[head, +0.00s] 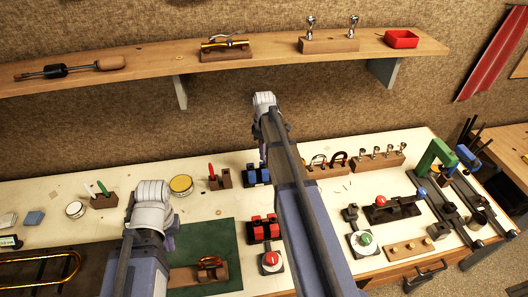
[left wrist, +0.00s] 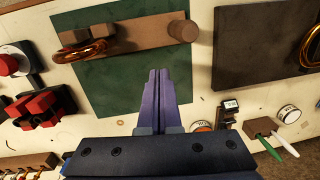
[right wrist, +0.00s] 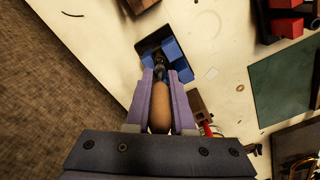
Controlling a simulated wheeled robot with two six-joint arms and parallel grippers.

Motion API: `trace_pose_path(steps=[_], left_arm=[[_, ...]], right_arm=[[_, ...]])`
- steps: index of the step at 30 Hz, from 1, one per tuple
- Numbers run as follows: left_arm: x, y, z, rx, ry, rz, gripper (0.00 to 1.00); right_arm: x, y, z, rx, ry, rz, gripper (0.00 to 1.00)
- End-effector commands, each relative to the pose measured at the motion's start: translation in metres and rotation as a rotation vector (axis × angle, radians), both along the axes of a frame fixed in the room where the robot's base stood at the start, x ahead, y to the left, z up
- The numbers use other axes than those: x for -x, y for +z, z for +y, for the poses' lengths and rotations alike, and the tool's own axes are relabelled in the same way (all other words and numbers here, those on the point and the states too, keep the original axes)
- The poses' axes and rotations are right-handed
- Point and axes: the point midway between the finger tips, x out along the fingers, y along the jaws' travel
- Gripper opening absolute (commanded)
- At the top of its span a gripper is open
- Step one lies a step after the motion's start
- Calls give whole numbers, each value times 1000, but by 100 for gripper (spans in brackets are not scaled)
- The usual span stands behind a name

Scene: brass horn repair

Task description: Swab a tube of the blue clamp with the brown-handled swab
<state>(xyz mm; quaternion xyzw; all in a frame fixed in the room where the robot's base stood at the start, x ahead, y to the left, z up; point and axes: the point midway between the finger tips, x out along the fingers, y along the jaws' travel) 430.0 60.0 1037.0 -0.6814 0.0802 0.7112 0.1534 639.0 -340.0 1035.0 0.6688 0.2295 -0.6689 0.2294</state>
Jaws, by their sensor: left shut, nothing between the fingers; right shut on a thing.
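The blue clamp (head: 257,175) stands on the bench, partly hidden behind my right arm in the head view. In the right wrist view the blue clamp (right wrist: 180,62) lies just beyond my right fingertips. My right gripper (right wrist: 160,82) is shut on the brown handle of the swab (right wrist: 159,108). The swab's dark shaft points at the blue clamp and overlaps it in the picture; I cannot tell whether its tip is inside a tube. My left gripper (left wrist: 160,75) is shut and empty, above the edge of the green mat (left wrist: 125,75).
A red clamp (head: 263,229) stands in front of the blue one. Small holders and round tins (head: 181,185) stand on the bench to the left. A wooden shelf (head: 140,72) hangs on the wall with tools and a red tray (head: 401,39).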

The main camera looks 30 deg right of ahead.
Motion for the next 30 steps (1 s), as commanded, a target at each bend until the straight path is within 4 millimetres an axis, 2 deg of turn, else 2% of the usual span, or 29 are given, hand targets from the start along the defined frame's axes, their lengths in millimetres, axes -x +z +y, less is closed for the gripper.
trace_pose_path(steps=[12,24,30], left_arm=[[0,22,0,0,0,0,0],[0,23,0,0,0,0,0],[0,34,0,0,0,0,0]], right_arm=[[0,22,0,0,0,0,0],[0,23,0,0,0,0,0],[0,34,0,0,0,0,0]])
